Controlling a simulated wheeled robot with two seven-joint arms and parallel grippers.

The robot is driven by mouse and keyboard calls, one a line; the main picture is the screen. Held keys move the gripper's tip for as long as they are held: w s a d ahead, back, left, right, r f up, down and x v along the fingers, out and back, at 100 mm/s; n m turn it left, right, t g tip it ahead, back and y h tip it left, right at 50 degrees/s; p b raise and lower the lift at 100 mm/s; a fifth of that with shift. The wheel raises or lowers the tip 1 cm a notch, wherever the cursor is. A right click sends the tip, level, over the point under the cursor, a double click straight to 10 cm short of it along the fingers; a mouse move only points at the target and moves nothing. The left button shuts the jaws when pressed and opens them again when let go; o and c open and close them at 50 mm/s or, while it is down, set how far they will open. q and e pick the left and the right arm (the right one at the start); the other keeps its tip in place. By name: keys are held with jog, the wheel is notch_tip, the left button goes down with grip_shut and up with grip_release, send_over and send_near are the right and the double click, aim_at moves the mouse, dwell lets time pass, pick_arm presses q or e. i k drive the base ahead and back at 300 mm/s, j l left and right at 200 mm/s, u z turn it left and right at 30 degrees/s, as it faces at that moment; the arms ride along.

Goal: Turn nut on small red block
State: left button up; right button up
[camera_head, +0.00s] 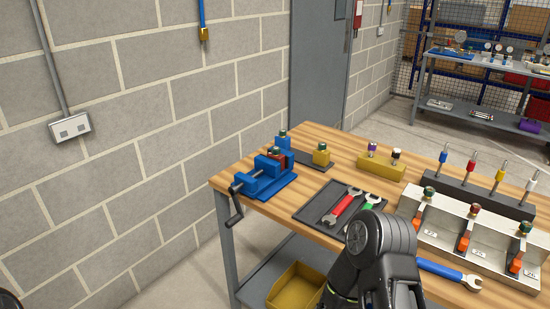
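A small red block (286,159) sits between the jaws of a blue vise (255,185) at the table's left corner. A greenish nut (275,150) shows on top of it, partly mixed with the vise jaw in the view. A red-handled wrench (343,207) lies on a dark tray (311,211), with a green-handled wrench (370,199) beside it. A blue-handled wrench (447,271) lies near the front edge, its left end hidden by my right arm. That arm rises at the bottom centre; its fingertips are not clearly visible. My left gripper is out of view.
A yellow block (321,154) and a blue block (283,140) stand behind the vise. A white divided rack (466,229) and a dark holder with several upright tools (481,194) fill the right side. A yellow bin (296,288) is on the lower shelf. The vise handle (236,205) overhangs the left edge.

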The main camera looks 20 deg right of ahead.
aim_at(275, 152)
jog(key=z, duration=1.25)
jog(key=j+z, duration=0.85)
jog(key=j, duration=0.15)
jog(key=j+z, duration=0.4)
jog(key=k+j+z, duration=0.2)
jog(key=j+z, duration=0.25)
jog(key=k+j, duration=0.15)
jog(key=j, duration=0.25)
jog(key=k+j, duration=0.2)
jog(key=j, duration=0.2)
jog(key=k+j+z, duration=0.1)
jog(key=j, duration=0.3)
jog(key=k+j, duration=0.25)
jog(key=j, duration=0.15)
